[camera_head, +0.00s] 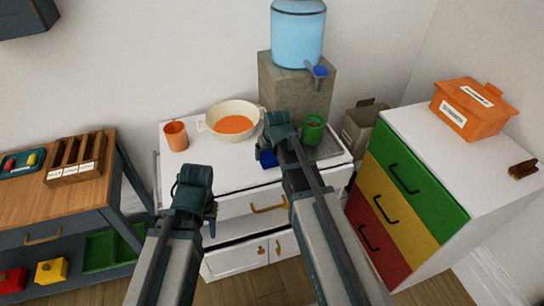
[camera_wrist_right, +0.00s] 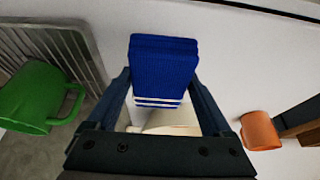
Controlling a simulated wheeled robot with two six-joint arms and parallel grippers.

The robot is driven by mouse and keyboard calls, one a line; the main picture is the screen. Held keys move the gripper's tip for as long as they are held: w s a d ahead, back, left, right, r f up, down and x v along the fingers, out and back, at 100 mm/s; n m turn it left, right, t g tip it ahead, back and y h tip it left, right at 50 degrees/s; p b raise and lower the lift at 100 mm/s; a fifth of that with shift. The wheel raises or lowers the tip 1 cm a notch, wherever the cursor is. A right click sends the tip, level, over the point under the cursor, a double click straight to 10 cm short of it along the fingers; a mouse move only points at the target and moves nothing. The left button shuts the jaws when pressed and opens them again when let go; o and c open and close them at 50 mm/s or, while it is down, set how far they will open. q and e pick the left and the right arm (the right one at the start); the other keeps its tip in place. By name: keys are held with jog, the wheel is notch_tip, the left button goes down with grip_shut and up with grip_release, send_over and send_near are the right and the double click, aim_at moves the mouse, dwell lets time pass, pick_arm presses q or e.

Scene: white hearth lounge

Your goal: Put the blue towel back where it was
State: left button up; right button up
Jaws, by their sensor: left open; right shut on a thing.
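The blue towel (camera_wrist_right: 164,72) is a folded block with white stripes near one end. It sits between the two fingers of my right gripper (camera_wrist_right: 165,95) in the right wrist view. In the head view only a small blue part of the towel (camera_head: 268,160) shows beside my right gripper (camera_head: 266,152), over the white counter (camera_head: 232,170). The arm hides the rest, and I cannot tell whether the towel touches the counter. My left gripper (camera_head: 210,212) is open in front of the counter's left part, away from the towel.
A coloured drawer cabinet (camera_head: 400,205) stands right, a wooden table (camera_head: 30,205) left.

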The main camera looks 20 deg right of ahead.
aim_at(270, 157)
jog(key=shift+w+d+f, duration=0.1)
jog(key=shift+w+d, duration=0.3)
jog(key=shift+w, duration=0.4)
jog(key=f+b, duration=0.3)
jog(key=shift+d, duration=0.3)
jog(key=shift+a+f+b, duration=0.2)
jog(key=shift+f+b, duration=0.1)
jog(key=shift+b, duration=0.1)
jog(key=shift+f, duration=0.15)
jog(key=o, duration=1)
jog(key=shift+c, duration=0.2)
